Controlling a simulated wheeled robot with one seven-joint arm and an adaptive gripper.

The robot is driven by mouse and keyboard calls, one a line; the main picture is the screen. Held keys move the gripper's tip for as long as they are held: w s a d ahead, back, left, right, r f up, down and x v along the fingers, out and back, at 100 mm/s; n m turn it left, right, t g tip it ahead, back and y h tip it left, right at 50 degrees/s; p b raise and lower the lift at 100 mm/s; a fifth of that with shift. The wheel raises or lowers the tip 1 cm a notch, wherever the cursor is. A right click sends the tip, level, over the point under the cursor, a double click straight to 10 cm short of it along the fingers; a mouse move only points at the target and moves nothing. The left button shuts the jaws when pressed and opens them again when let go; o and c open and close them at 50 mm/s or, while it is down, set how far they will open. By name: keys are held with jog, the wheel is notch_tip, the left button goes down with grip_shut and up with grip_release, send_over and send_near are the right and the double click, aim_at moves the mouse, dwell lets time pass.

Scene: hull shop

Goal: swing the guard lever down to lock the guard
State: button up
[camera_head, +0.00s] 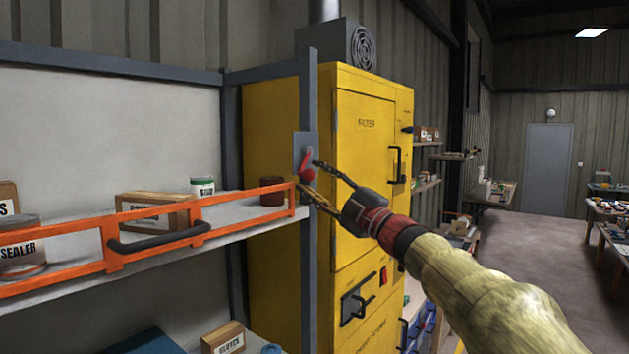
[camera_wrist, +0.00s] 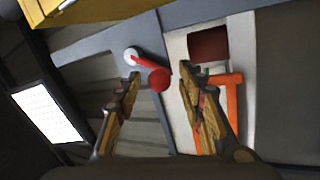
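The guard lever (camera_head: 307,173) is red with a round knob and sits on a grey plate (camera_head: 299,139) on the shelf's upright post. In the head view its knob shows below the plate's middle. In the wrist view the lever (camera_wrist: 159,80) runs from a pale round pivot to the knob. The orange guard (camera_head: 113,238) spans the shelf front, its right end at the post; part of it shows in the wrist view (camera_wrist: 232,100). My gripper (camera_head: 309,177) is open at the lever. In the wrist view its fingertips (camera_wrist: 160,74) stand either side of the knob; contact cannot be told.
A yellow filter cabinet (camera_head: 350,110) stands right behind the post, close to my arm. The shelf (camera_head: 235,227) holds a cardboard box (camera_head: 150,212), a sealer can (camera_head: 20,250) and small tins behind the guard. Open floor (camera_head: 535,265) lies to the right.

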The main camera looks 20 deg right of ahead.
jog(key=v, duration=1.1)
jog(key=shift+d, duration=0.15)
jog(key=shift+s+f, duration=0.1)
